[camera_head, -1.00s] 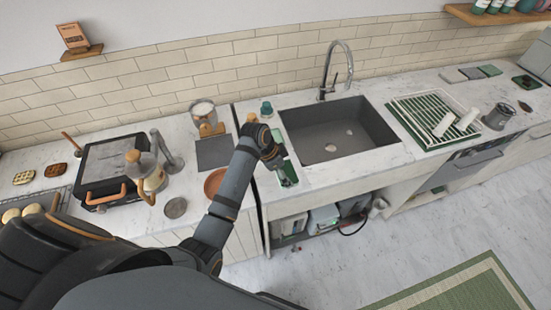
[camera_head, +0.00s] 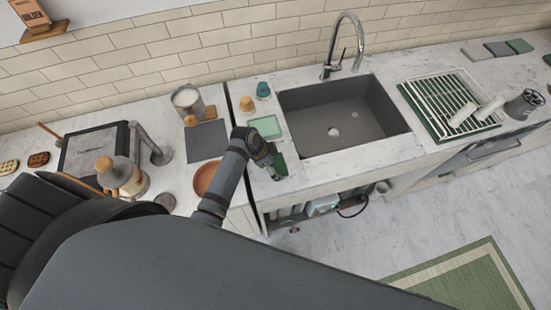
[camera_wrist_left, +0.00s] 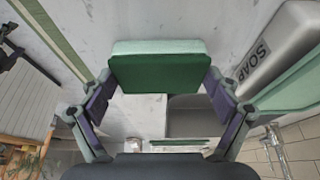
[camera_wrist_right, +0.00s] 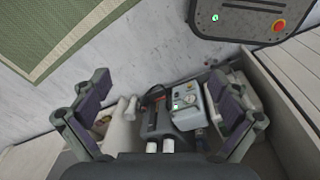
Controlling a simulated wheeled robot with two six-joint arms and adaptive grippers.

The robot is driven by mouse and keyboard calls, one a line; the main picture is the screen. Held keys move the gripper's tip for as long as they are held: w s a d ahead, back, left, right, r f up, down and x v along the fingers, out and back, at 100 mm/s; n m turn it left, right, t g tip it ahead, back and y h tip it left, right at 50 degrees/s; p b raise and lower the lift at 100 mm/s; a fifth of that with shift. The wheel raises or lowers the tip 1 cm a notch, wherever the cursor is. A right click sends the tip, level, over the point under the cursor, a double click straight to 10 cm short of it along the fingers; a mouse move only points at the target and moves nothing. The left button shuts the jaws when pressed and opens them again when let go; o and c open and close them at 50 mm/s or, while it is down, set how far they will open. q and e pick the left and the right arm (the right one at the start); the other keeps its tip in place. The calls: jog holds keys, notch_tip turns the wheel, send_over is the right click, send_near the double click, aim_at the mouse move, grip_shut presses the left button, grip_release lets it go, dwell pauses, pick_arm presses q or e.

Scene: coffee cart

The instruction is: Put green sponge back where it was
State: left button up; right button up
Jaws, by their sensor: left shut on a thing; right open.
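The green sponge (camera_wrist_left: 158,68) is between the fingertips of my left gripper (camera_wrist_left: 158,88) in the left wrist view. Its dark green face is toward the camera and its pale green side is above. In the head view, my left gripper (camera_head: 270,160) is over the counter strip left of the sink, with the sponge (camera_head: 281,166) partly hidden at its right. A pale green tray (camera_head: 266,127) lies empty behind the gripper. I cannot tell whether the sponge touches the counter. My right gripper (camera_wrist_right: 160,108) is open and empty in its wrist view, facing the space under the counter.
The sink (camera_head: 340,115) is just right of the left gripper. A teal object (camera_head: 263,90) and an orange-topped one (camera_head: 247,104) stand behind the tray. A soap bottle (camera_wrist_left: 285,45) is close beside the sponge. A terracotta bowl (camera_head: 207,178) is to the left.

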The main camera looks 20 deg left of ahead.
pick_arm(q)
jog(key=shift+s, duration=0.2)
jog(key=o, duration=1.1)
jog(key=shift+s+r, duration=0.15)
jog(key=shift+s, duration=0.2)
jog(key=shift+s+a+r, duration=0.1)
jog(key=shift+s, duration=0.05)
jog(key=shift+w, duration=0.2)
jog(key=b+v, duration=0.1)
jog(key=v, duration=0.4)
jog(key=shift+s+a+r, duration=0.15)
jog(key=b+v, duration=0.1)
jog(key=v, duration=0.5)
jog(key=shift+s+r, duration=0.1)
jog(key=shift+r, duration=0.15)
pick_arm(e)
jog(key=shift+s+d+f, duration=0.2)
jog(key=shift+s+f, duration=0.7)
jog(key=shift+f, duration=0.1)
jog(key=shift+w+a, duration=0.1)
jog(key=shift+a, duration=0.1)
